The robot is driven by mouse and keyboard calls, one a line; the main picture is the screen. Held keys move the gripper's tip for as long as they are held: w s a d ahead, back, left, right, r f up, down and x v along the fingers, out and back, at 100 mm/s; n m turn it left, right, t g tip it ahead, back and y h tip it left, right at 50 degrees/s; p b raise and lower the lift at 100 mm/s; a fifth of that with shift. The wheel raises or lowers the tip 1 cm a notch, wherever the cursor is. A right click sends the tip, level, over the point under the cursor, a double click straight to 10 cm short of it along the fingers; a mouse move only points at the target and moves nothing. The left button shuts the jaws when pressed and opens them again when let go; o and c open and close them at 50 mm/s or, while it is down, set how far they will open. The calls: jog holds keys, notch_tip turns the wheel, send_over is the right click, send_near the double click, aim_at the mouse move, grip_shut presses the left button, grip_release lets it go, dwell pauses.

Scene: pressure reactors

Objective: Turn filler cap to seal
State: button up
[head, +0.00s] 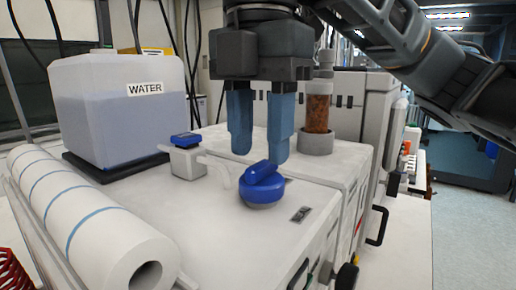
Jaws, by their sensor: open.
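The filler cap (261,188) is a round blue knob with a raised grip bar. It sits on the white top of the reactor unit (225,240). My gripper (258,148) points down, with its two blue fingers apart and nothing seen between them. The fingertips are just above and behind the cap in the head view. The right fingertip appears very close to the cap's grip bar; I cannot tell whether they touch.
A white fitting with a blue top (187,158) and a short tube stands left of the cap. A WATER container (122,110) stands behind left. A paper roll (90,228) lies front left. A brown-filled column (317,113) stands behind right of my gripper.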

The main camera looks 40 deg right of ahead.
jog(key=shift+f, duration=0.95)
grip_shut()
